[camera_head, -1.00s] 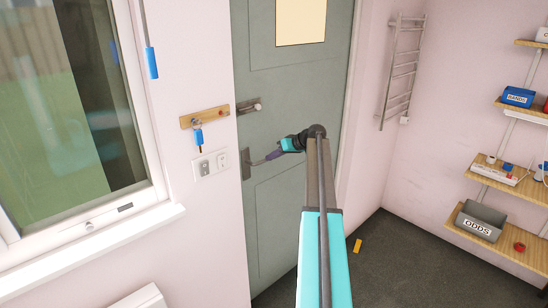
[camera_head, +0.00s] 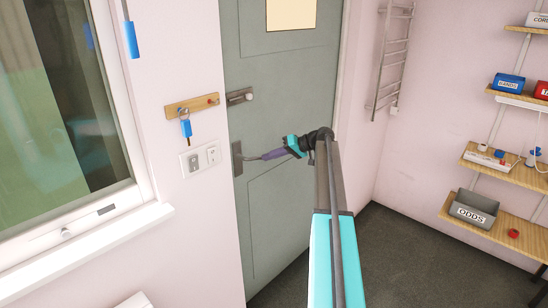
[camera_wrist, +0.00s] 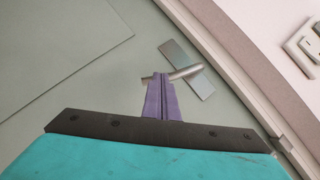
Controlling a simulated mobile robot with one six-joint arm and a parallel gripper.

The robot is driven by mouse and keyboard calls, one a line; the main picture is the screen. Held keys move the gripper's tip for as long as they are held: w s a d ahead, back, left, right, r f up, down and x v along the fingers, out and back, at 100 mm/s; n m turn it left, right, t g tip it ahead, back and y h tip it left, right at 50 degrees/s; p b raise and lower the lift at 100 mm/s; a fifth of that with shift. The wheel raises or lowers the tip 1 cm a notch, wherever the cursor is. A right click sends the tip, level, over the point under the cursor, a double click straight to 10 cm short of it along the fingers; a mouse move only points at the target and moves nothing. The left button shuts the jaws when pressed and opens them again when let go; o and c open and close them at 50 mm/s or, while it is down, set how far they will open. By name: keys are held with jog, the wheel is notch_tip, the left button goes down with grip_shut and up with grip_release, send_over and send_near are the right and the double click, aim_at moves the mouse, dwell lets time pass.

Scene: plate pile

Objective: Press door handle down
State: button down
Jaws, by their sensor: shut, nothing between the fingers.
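The grey-green door (camera_head: 290,110) fills the middle of the head view and looks closed. Its metal lever handle (camera_head: 253,157) sticks out to the right from an upright plate (camera_head: 237,158) on the door's left side. In the wrist view, the lever (camera_wrist: 186,73) and its plate (camera_wrist: 204,84) lie just beyond my fingertips. My gripper (camera_head: 266,156) has purple fingers, shut together with nothing between them. In the wrist view, the fingertips (camera_wrist: 158,78) overlap the lever's free end. I cannot tell whether they touch it.
A wooden key rack (camera_head: 191,106) with a blue-tagged key and a switch plate (camera_head: 201,158) are on the wall to the left. A towel rail (camera_head: 393,60) and shelves with bins (camera_head: 473,208) stand right. The floor (camera_head: 395,255) between is clear.

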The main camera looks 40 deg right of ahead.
jog(key=shift+w+a+f, duration=0.2)
jog(key=shift+w+a, duration=0.3)
jog(key=shift+a, duration=0.2)
dwell(0.6)
jog(key=s+d+r+b, duration=0.2)
jog(key=s+d+r, duration=0.4)
jog(key=r, duration=0.3)
jog(key=shift+s+r, duration=0.3)
jog(key=shift+s, duration=0.1)
